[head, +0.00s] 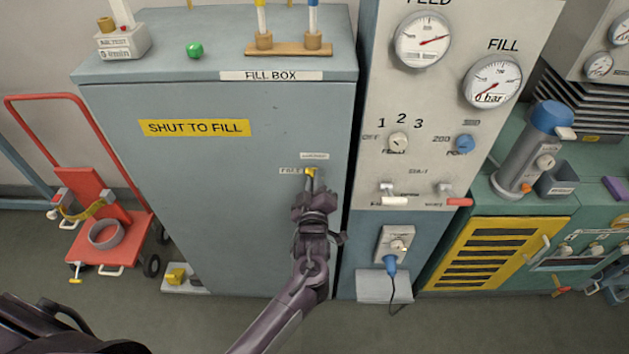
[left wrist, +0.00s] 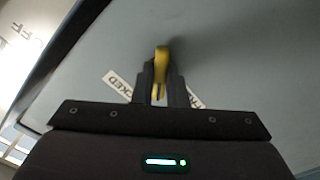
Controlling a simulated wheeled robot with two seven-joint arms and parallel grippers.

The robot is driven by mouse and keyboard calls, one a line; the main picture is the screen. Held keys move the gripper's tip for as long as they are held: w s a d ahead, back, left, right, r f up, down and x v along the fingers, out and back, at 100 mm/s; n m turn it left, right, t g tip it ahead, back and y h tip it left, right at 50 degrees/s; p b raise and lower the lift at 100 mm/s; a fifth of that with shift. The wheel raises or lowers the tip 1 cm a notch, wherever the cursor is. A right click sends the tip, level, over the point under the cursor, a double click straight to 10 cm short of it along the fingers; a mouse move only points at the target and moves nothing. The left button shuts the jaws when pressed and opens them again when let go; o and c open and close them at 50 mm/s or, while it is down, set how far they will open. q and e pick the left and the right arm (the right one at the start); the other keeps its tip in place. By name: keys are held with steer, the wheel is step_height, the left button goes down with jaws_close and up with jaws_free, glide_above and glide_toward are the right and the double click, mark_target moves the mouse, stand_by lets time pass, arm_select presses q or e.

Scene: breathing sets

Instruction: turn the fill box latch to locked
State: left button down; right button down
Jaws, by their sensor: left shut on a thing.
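The grey fill box (head: 225,190) stands upright with its front facing me. Its small yellow latch (head: 311,171) is on the right part of the front, beside a label that reads FREE (head: 291,171) and below another small label (head: 314,156). My left gripper (head: 310,184) is shut on the latch from below. In the left wrist view the yellow latch (left wrist: 161,65) is between the two dark fingers (left wrist: 160,88). A LOCKED label (left wrist: 124,86) shows left of the fingers, and a second label is partly hidden on their right. The latch's exact angle is hard to tell. My right gripper is not in view.
A red hand truck (head: 100,215) is at the left. A green ball (head: 194,50) and a wooden stand (head: 289,48) are on the box top.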

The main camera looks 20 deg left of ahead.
arm_select(q)
steer(key=shift+m, duration=0.4)
steer(key=shift+m+p, duration=0.7)
steer(key=shift+m, duration=3.1)
steer(key=c, duration=1.5)
jaws_free()
steer(key=shift+o, duration=0.2)
